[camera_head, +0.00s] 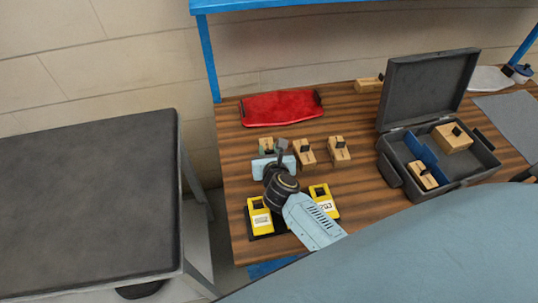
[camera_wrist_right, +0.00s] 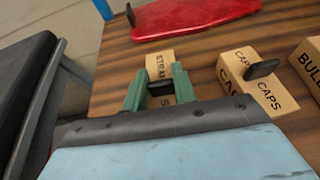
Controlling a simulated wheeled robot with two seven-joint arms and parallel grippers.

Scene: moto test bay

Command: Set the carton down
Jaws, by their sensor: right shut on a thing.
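My right gripper (camera_head: 270,149) reaches over the wooden bench, and its green fingers show in the right wrist view (camera_wrist_right: 160,89). They are shut on the black grip of a tan carton (camera_wrist_right: 158,62) lettered "STRA…", partly hidden by the fingers. In the head view only a bit of this carton (camera_head: 264,142) shows. Whether it touches the bench I cannot tell. A carton marked CAPS (camera_head: 304,154) stands just right of it, also in the wrist view (camera_wrist_right: 278,92). A third carton (camera_head: 340,153), lettered "BUL…", stands further right. My left gripper is not in view.
A red tray (camera_head: 282,107) lies behind the cartons. An open dark case (camera_head: 462,184) with two cartons stands right. Two yellow devices (camera_head: 260,218) (camera_head: 323,196) sit near the front. Another carton (camera_head: 367,85) lies at the back. A dark-topped table (camera_head: 85,205) stands left, across a gap.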

